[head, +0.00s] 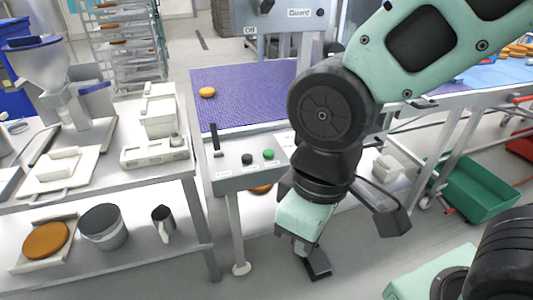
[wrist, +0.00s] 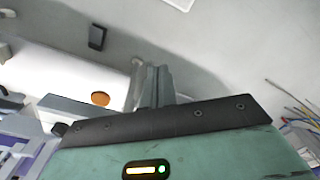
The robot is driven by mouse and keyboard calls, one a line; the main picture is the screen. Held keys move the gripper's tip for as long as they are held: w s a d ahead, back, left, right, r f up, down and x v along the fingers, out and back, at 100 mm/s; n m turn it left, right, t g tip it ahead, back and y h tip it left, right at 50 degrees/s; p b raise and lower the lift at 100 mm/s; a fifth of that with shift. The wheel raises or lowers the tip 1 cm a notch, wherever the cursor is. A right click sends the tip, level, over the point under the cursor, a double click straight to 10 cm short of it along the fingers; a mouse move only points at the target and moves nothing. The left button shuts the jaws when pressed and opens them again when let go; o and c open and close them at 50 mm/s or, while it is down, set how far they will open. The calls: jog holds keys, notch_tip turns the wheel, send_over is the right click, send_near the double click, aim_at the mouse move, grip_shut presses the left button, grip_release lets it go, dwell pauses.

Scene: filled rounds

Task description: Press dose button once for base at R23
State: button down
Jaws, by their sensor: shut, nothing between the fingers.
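No label reading "dose" or "R23" is legible. A hopper machine (head: 62,85) stands on the left bench, with a low pale box (head: 154,152) beside it that bears a grey round knob or button (head: 176,140). A grey control panel (head: 238,165) on a post holds a black button (head: 247,159) and a green button (head: 268,154); its small labels are unreadable. My gripper (head: 300,246) hangs low, to the right of the panel post, apart from both. Its closed fingers show in the wrist view (wrist: 156,84), with nothing between them.
A purple conveyor belt (head: 240,97) carries one orange-brown round (head: 207,92). A bucket (head: 104,227), a jug (head: 163,222) and a larger round (head: 45,239) are on the bench's lower shelf. A dark flat thing (head: 318,265) lies below my gripper. A green crate (head: 480,190) stands right.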

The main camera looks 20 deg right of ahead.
jog(key=shift+a, duration=0.2)
notch_tip(320, 180, up, 2)
jog(key=r+n+t+y+p, duration=0.1)
jog(key=n+t+y+p, duration=0.5)
jog(key=n+p, duration=0.6)
send_over(272, 153)
jog(key=p, duration=0.2)
jog(key=shift+d+f+m+t+h, duration=0.15)
jog(key=shift+m+t, duration=0.1)
jog(key=shift+m, duration=0.35)
jog(key=shift+a+f+m+t+h, duration=0.15)
jog(key=shift+m+t, duration=0.1)
jog(key=shift+m, duration=0.35)
jog(key=shift+d+f+b, duration=0.1)
jog(key=shift+b, duration=0.2)
notch_tip(272, 153, down, 9)
jog(key=b, duration=0.7)
jog(key=shift+r, duration=0.2)
